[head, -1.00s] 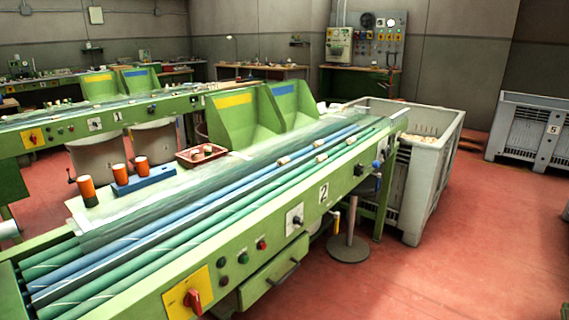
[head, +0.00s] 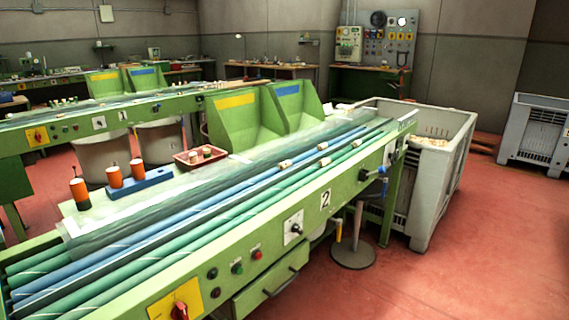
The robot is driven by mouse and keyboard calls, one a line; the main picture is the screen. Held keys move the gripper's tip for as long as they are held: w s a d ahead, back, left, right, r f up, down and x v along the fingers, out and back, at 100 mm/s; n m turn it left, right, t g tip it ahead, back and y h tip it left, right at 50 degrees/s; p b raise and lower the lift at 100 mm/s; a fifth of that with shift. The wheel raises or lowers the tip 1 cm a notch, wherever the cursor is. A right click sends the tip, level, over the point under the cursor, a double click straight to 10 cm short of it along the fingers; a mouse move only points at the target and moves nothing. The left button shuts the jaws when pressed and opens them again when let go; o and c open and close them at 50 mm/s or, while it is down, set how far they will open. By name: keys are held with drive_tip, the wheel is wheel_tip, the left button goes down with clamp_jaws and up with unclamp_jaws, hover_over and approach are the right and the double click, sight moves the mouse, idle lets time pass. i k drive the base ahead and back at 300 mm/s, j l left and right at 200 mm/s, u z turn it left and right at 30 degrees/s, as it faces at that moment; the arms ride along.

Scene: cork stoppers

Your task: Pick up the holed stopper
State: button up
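Several small pale cork stoppers lie on the blue and green rollers of the green machine marked 2. One stopper (head: 285,163) lies nearest, another stopper (head: 324,161) lies to its right, and others lie farther along. More stoppers (head: 207,151) sit in a red tray (head: 183,165) on the machine's far side. They are too small for me to tell which one has a hole. My gripper is not in view.
The green machine (head: 265,225) stands ahead, with orange cylinders (head: 115,176) by a blue block and green bins (head: 238,118) behind. A large grey crate (head: 455,170) stands at its far end. A round-footed stand (head: 353,253) is beside it. Red floor (head: 490,250) is clear at right.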

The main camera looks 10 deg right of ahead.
sight(286, 165)
drive_tip(key=i+l+u, duration=0.1)
drive_tip(key=l, duration=0.25)
drive_tip(key=i+l+u, duration=0.1)
drive_tip(key=i+l, duration=0.35)
drive_tip(key=l, duration=0.25)
drive_tip(key=i+l+u, duration=0.15)
drive_tip(key=l, duration=0.2)
drive_tip(key=i+l+u, duration=0.1)
drive_tip(key=l, duration=0.25)
drive_tip(key=i+l+u, duration=0.1)
drive_tip(key=l, duration=0.3)
drive_tip(key=i+l, duration=0.2)
drive_tip(key=l, duration=0.2)
drive_tip(key=i+l+u, duration=0.15)
drive_tip(key=l, duration=0.25)
drive_tip(key=i+l, duration=0.1)
drive_tip(key=l, duration=0.2)
drive_tip(key=i+l+u, duration=0.15)
drive_tip(key=l, duration=0.4)
drive_tip(key=i, duration=0.45)
drive_tip(key=u, duration=0.05)
